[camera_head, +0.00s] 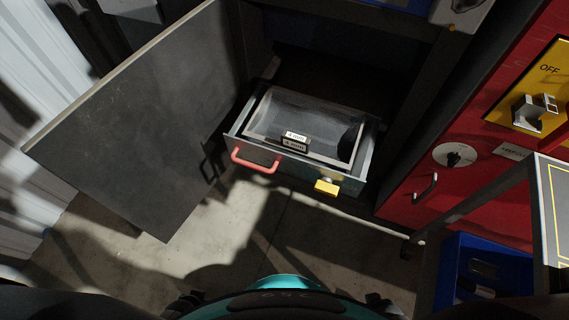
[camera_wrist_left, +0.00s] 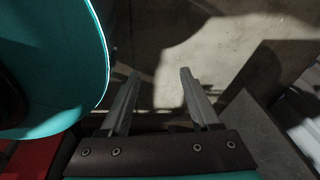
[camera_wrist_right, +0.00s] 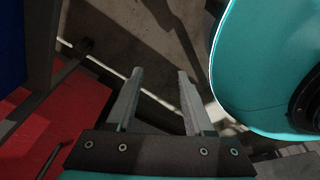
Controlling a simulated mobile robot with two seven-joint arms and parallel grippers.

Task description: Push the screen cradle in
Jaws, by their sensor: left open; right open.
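The screen cradle (camera_head: 370,160) is a grey drawer-like frame, pulled out of the dark cabinet in the head view. A screen tray (camera_head: 300,112) with a mesh-like bottom and "4 mm" labels sits in it. A red handle (camera_head: 256,163) and a yellow tab (camera_head: 326,187) are on its front. My left gripper (camera_head: 185,303) is at the bottom edge of the head view, well short of the cradle; its fingers stand apart and empty in the left wrist view (camera_wrist_left: 160,73). My right gripper (camera_wrist_right: 160,73) is also open and empty, over the floor.
The dark cabinet door (camera_head: 140,115) stands open on the left. A red cabinet (camera_head: 485,160) with a yellow OFF switch plate (camera_head: 535,90) stands on the right. A blue bin (camera_head: 480,270) is at the lower right, near a table. The floor before the cradle is clear.

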